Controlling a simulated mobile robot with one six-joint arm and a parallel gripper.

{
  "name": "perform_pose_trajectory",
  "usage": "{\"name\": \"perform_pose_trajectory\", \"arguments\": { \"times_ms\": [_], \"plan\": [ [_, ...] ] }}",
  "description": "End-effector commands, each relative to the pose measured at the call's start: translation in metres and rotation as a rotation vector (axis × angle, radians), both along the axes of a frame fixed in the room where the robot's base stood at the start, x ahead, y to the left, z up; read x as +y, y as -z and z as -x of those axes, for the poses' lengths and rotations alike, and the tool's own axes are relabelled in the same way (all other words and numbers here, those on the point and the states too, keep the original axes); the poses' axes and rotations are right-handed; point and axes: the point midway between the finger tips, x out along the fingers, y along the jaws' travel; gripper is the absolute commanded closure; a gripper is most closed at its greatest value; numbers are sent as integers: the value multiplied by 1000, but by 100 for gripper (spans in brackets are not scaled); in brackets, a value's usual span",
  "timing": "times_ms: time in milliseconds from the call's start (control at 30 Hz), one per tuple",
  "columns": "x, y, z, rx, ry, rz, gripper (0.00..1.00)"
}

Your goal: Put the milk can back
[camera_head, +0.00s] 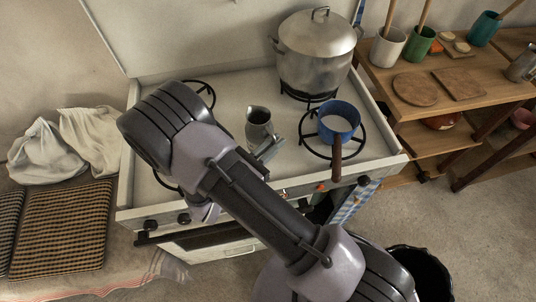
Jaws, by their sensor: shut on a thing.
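A small metal milk can (258,120) shows above the stove top (228,92), left of the blue pot. Its lower part is partly covered by my gripper. My gripper (266,144) is shut on the milk can from its lower right side. My arm crosses the front of the stove and hides part of the left burner. I cannot tell whether the can rests on the stove or is held above it.
A blue pot (341,113) with white contents sits on the right front burner, its brown handle toward the front. A large lidded pot (315,48) stands behind it. A wooden shelf (380,78) with cups and boards stands right.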

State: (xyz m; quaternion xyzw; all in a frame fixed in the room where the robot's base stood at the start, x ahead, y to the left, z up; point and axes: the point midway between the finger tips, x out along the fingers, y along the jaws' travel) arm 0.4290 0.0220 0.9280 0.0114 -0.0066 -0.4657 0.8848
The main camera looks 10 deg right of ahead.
Motion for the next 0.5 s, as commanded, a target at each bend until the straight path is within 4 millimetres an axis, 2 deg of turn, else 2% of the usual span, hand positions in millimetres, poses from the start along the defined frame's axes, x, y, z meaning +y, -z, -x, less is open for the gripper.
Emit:
{"name": "perform_pose_trajectory", "arguments": {
  "times_ms": [233, 500],
  "plan": [
    [0, 41, 0, 0, 0, 1, 100],
    [0, 41, 0, -1, 0, -1, 100]
  ]
}}
